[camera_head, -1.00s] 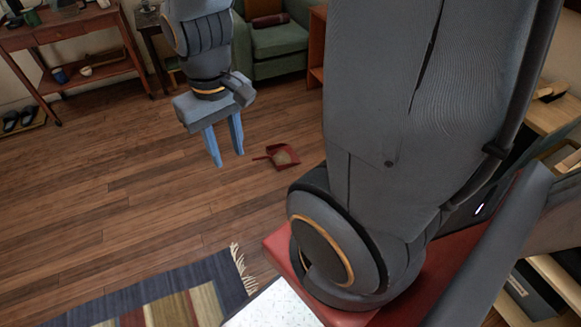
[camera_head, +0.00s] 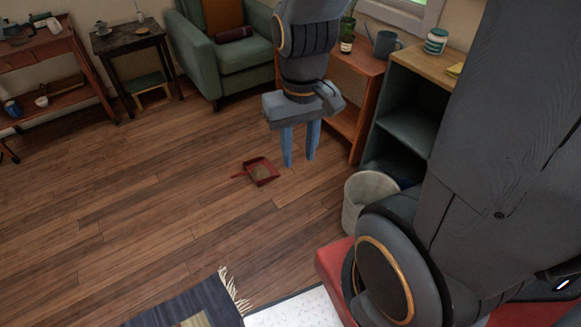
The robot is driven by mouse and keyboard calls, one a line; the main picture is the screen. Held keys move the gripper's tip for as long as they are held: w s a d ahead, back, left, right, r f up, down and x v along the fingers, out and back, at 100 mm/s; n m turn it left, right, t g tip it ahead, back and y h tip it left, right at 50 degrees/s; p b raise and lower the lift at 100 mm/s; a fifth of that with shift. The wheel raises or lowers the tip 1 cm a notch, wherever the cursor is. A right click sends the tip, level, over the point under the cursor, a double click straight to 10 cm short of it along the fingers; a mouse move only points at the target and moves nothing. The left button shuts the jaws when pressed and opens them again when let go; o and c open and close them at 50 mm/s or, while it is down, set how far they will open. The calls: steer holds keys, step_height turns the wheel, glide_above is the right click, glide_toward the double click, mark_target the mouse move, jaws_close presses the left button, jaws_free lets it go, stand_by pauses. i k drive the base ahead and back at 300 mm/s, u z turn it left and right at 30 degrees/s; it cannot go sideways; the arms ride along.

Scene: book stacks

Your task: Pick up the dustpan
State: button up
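A small red dustpan (camera_head: 264,179) lies on the wooden floor, with its short handle pointing left. Its tray holds something pale brown. My gripper (camera_head: 300,163) points down with its two blue fingers apart, and nothing shows between them. In the picture it is just up and to the right of the dustpan, apart from it. How high the fingertips are above the floor is hard to tell.
A pale bin (camera_head: 366,194) stands right of the dustpan, by a dark shelf unit (camera_head: 409,127) and an orange-brown shelf (camera_head: 361,82). A green armchair (camera_head: 243,54) is behind. A fringed rug (camera_head: 197,299) lies in front. The floor at left is clear.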

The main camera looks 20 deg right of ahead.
mark_target(260, 169)
steer(key=z, duration=0.1)
steer(key=i, duration=1)
